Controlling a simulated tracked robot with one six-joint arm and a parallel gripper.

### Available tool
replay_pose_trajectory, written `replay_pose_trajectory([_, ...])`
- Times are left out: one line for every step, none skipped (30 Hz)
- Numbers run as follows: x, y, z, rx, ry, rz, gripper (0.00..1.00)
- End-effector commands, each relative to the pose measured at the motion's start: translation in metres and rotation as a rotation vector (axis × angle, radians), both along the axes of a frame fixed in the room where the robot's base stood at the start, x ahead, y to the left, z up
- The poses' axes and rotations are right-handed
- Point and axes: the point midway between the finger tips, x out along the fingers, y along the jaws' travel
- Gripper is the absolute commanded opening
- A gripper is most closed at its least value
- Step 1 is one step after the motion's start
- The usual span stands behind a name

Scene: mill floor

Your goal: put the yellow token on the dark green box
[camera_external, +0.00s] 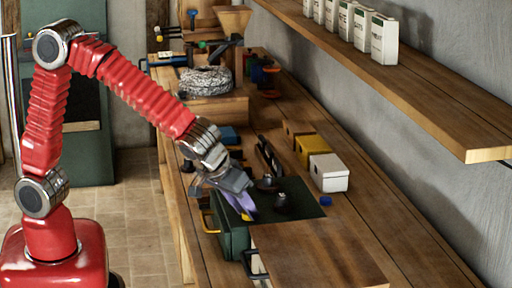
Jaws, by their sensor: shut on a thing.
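My gripper (246,211) is at the middle of the bench, pointing down and to the right over the left part of a dark green mat. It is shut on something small. A small yellow patch shows at its tips beside purple finger parts; it looks like the yellow token (251,215), mostly hidden by the fingers. A dark green box-like body (232,238) with a yellow handle is just below and left of the gripper, at the bench's front edge. Whether the gripper touches the mat is unclear.
A white box (329,173) and a yellow box (310,149) stand behind the green mat (302,205). A dark knob-like object (284,203) is right of my gripper. A small blue block (325,201) lies further right. A shelf (400,78) with several white containers overhangs the back.

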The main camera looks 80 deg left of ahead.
Motion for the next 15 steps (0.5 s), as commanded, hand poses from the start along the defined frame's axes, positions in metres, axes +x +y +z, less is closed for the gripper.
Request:
replay_pose_trajectory([0.0001, 0.0000, 0.0003, 0.000, 0.000, 0.000, 0.07])
replay_pose_trajectory([0.0001, 0.0000, 0.0003, 0.000, 0.000, 0.000, 0.07])
replay_pose_trajectory([0.0001, 0.0000, 0.0003, 0.000, 0.000, 0.000, 0.07])
replay_pose_trajectory([0.0000, 0.0000, 0.0000, 0.000, 0.000, 0.000, 0.07])
replay_pose_trajectory([0.0000, 0.0000, -0.0006, 0.000, 0.000, 0.000, 0.07])
replay_pose_trajectory([0.0000, 0.0000, -0.0015, 0.000, 0.000, 0.000, 0.07])
replay_pose_trajectory([0.0000, 0.0000, -0.0017, 0.000, 0.000, 0.000, 0.28])
replay_pose_trajectory([0.0001, -0.0001, -0.0015, 0.000, 0.000, 0.000, 0.30])
replay_pose_trajectory([0.0000, 0.0000, -0.0015, 0.000, 0.000, 0.000, 0.33])
replay_pose_trajectory([0.0000, 0.0000, -0.0015, 0.000, 0.000, 0.000, 0.35])
replay_pose_trajectory([0.0000, 0.0000, -0.0015, 0.000, 0.000, 0.000, 0.37])
replay_pose_trajectory([0.0000, 0.0001, -0.0015, 0.000, 0.000, 0.000, 0.40])
replay_pose_trajectory([0.0000, 0.0001, -0.0015, 0.000, 0.000, 0.000, 0.42])
replay_pose_trajectory([0.0000, 0.0001, -0.0015, 0.000, 0.000, 0.000, 0.44])
replay_pose_trajectory([-0.0001, 0.0002, -0.0015, 0.000, 0.000, 0.000, 0.46])
